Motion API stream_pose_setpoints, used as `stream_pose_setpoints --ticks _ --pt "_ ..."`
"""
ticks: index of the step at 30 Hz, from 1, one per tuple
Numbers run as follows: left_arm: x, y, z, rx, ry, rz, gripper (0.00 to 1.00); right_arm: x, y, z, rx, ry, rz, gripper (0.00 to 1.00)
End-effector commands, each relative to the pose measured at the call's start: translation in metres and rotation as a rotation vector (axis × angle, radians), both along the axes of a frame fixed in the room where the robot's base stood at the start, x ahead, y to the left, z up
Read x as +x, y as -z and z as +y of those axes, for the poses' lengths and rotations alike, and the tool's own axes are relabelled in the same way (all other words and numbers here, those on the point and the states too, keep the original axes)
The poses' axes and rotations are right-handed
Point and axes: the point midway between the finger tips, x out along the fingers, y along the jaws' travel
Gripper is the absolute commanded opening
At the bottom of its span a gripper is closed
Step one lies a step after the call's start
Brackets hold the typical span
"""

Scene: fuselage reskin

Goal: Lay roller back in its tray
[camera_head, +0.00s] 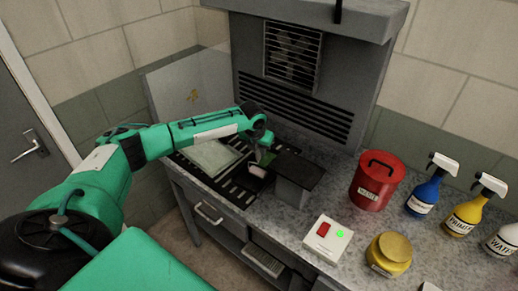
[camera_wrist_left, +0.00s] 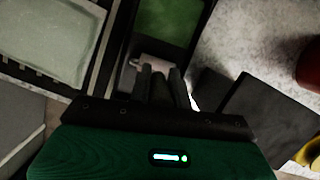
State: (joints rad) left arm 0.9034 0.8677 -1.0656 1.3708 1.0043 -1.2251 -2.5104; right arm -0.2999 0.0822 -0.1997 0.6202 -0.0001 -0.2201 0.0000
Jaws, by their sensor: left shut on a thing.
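My left gripper (camera_head: 262,161) reaches over the bench from the left. It is shut on the roller (camera_head: 257,171), whose pale pink sleeve shows just past the fingertips. In the left wrist view the roller (camera_wrist_left: 155,63) lies across the dark slot between my fingers (camera_wrist_left: 160,82) and a green-bottomed area. This dark-walled area looks like the tray (camera_wrist_left: 134,25), with a green surface (camera_wrist_left: 172,20) inside. The roller's handle is mostly hidden by my fingers. I cannot tell whether the roller touches the tray floor. My right gripper is not in view.
A pale panel (camera_head: 210,158) lies on a black slotted frame left of the gripper. A dark block (camera_head: 298,175) stands close on the right. A red waste bin (camera_head: 376,185), a switch box (camera_head: 327,239), a yellow jar (camera_head: 389,253) and spray bottles (camera_head: 424,195) stand further right. A grey vented hood rises behind.

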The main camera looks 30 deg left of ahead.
Motion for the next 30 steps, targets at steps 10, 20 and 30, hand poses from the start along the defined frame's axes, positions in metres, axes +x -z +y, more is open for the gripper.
stream_pose_setpoints --ticks 10,20,30 --pt "0.000 0.001 0.000 0.000 0.000 0.000 0.41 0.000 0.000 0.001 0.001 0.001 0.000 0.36" --pt "-0.005 -0.022 -0.001 0.000 0.001 -0.004 0.41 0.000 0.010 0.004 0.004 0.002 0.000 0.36" --pt "-0.026 -0.090 -0.004 0.001 0.001 -0.003 0.41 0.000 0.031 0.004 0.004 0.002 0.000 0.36"
